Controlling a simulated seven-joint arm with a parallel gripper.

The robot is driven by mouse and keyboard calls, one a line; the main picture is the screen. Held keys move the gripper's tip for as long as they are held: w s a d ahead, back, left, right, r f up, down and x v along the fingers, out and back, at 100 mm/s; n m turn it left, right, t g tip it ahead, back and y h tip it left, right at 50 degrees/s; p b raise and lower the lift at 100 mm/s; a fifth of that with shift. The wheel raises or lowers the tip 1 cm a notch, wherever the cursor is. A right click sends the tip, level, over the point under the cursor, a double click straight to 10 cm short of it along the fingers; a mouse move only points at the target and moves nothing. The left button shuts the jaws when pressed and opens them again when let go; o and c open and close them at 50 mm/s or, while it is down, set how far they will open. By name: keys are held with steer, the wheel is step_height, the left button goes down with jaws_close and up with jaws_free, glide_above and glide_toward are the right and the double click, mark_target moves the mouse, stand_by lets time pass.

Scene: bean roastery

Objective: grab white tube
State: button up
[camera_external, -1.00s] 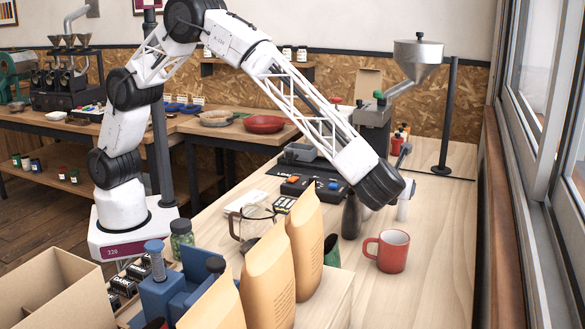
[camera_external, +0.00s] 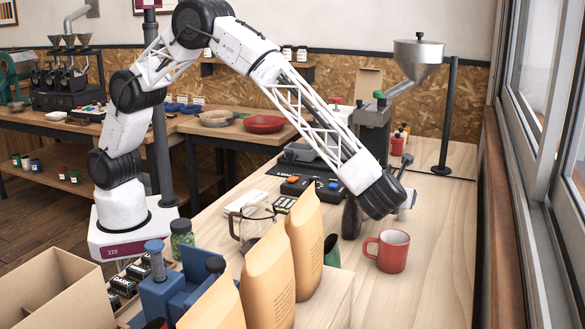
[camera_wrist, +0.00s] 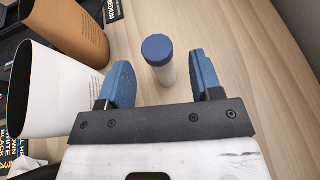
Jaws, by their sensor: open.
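The white tube (camera_wrist: 166,72) with a blue cap (camera_wrist: 157,48) stands on the wooden table in the wrist view. My gripper (camera_wrist: 160,62) is open, with one blue finger to the left of the tube and one to the right. Gaps show on both sides, so neither finger appears to touch it. How far the fingertips are above the table is hard to tell. In the external view my dark wrist hangs over the table behind the red mug, and the fingers and the tube cannot be clearly made out there.
In the wrist view a white open container (camera_wrist: 55,92) and a brown one (camera_wrist: 62,32) stand left of the gripper. In the external view a red mug (camera_external: 392,252), a dark bottle (camera_external: 351,217) and tan bags (camera_external: 268,285) stand near. Bare table lies to the right.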

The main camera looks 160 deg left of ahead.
steer(key=shift+s+a, duration=0.1)
steer(key=shift+x, duration=2.5)
steer(key=c, duration=0.9)
steer(key=shift+c, duration=0.2)
steer(key=shift+r, duration=0.1)
step_height(320, 180, up, 10)
